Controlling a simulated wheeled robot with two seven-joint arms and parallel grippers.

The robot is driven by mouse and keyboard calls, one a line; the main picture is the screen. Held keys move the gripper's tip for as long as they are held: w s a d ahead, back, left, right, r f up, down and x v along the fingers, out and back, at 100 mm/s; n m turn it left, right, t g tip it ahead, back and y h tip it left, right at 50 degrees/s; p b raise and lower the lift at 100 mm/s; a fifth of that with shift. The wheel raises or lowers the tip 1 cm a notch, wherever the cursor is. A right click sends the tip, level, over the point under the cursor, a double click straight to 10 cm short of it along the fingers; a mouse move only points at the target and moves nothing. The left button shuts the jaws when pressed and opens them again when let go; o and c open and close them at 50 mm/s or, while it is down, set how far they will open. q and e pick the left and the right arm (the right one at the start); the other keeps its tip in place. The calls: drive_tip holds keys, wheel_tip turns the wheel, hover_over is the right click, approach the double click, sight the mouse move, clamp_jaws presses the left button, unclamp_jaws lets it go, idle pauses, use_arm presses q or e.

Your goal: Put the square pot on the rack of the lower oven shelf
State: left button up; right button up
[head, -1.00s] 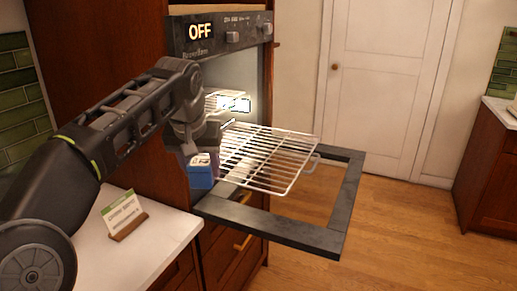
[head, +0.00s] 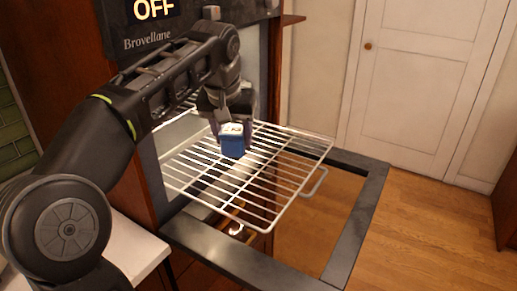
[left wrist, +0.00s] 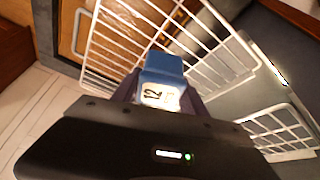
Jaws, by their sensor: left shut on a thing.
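The square pot (head: 232,147) is a small blue block-like container with a pale top. My left gripper (head: 231,118) is shut on it from above. In the head view the pot appears over the pulled-out wire rack (head: 284,183), towards its back half; I cannot tell whether it touches the wires. In the left wrist view the pot (left wrist: 162,70) shows a white face with a dark "12", between the fingers, with the rack (left wrist: 106,45) behind it. My right gripper is not in view.
The oven door (head: 352,228) is open and lies flat below the rack, with a handle loop (head: 314,183) beside it. The oven panel (head: 150,42) reads OFF. A white counter (head: 138,246) is at lower left. The front and right of the rack are bare.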

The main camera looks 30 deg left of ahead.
use_arm(q)
drive_tip(key=shift+s+r, duration=0.1)
drive_tip(key=shift+s, duration=0.05)
wheel_tip(320, 180, down, 6)
drive_tip(key=shift+f+b, duration=0.15)
drive_tip(key=shift+b, duration=0.2)
drive_tip(key=shift+f, duration=0.1)
drive_tip(key=shift+f, duration=1.8)
drive_tip(key=shift+f, duration=0.15)
drive_tip(key=o, duration=1.5)
